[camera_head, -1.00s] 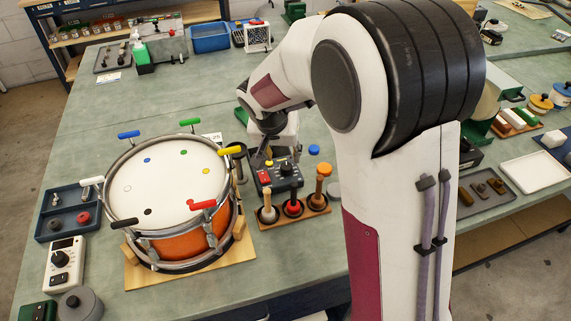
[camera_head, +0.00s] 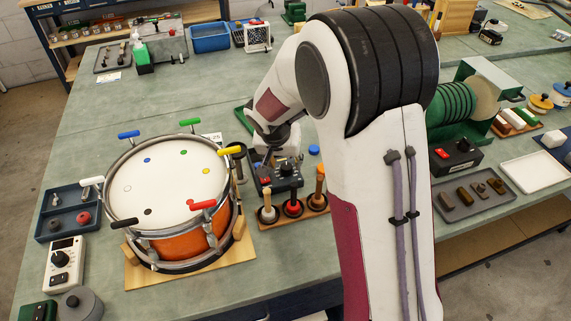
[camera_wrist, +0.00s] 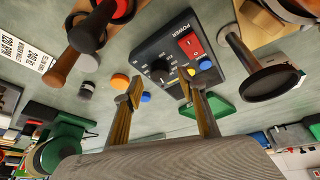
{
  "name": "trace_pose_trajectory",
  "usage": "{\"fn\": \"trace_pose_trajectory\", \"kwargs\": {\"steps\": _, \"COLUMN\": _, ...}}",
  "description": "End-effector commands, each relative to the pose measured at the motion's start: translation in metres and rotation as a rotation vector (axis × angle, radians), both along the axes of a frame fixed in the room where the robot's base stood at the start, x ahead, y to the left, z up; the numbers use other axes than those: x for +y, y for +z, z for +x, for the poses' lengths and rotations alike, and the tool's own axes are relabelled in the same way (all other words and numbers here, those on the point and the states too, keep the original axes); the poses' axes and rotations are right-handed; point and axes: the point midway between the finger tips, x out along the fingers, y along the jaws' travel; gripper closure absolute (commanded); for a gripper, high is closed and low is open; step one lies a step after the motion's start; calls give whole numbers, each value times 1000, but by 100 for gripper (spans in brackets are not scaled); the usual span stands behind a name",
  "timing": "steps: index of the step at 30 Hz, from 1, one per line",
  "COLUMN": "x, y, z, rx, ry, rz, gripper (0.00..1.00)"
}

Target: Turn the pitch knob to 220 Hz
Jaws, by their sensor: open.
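A dark control box (camera_head: 288,184) stands on the bench right of the drum, partly hidden behind my gripper (camera_head: 264,172). In the wrist view the box (camera_wrist: 150,48) carries a black knob (camera_wrist: 159,71) with scale marks, a red power switch (camera_wrist: 191,44), and yellow and blue buttons. The knob's lettering is too small to read, so I cannot confirm it is the pitch knob. My gripper (camera_wrist: 163,90) is open and empty. Its fingertips appear on either side of the knob in the picture; the gap in depth is unclear.
A drum (camera_head: 165,190) with coloured handles stands close on the left. A wooden rack (camera_head: 312,206) of upright mallets is in front of the box. A white card (camera_wrist: 30,58) with partly readable text including "220 Hz" lies nearby. Orange and blue caps (camera_wrist: 120,81) are near the fingers.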

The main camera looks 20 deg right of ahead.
Motion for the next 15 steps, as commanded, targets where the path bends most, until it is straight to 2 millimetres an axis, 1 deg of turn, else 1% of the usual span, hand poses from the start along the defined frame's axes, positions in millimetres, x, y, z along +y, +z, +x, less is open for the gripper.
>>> {"fn": "trace_pose_trajectory", "kwargs": {"steps": 1, "x": -1, "y": -5, "z": 1, "rx": 2, "ry": -2, "rz": 0, "gripper": 60}}
{"fn": "trace_pose_trajectory", "kwargs": {"steps": 6, "x": -4, "y": -16, "z": 6, "rx": 1, "ry": 0, "rz": 0, "gripper": 60}}
{"fn": "trace_pose_trajectory", "kwargs": {"steps": 15, "x": -5, "y": -21, "z": 8, "rx": 0, "ry": -2, "rz": 1, "gripper": 60}}
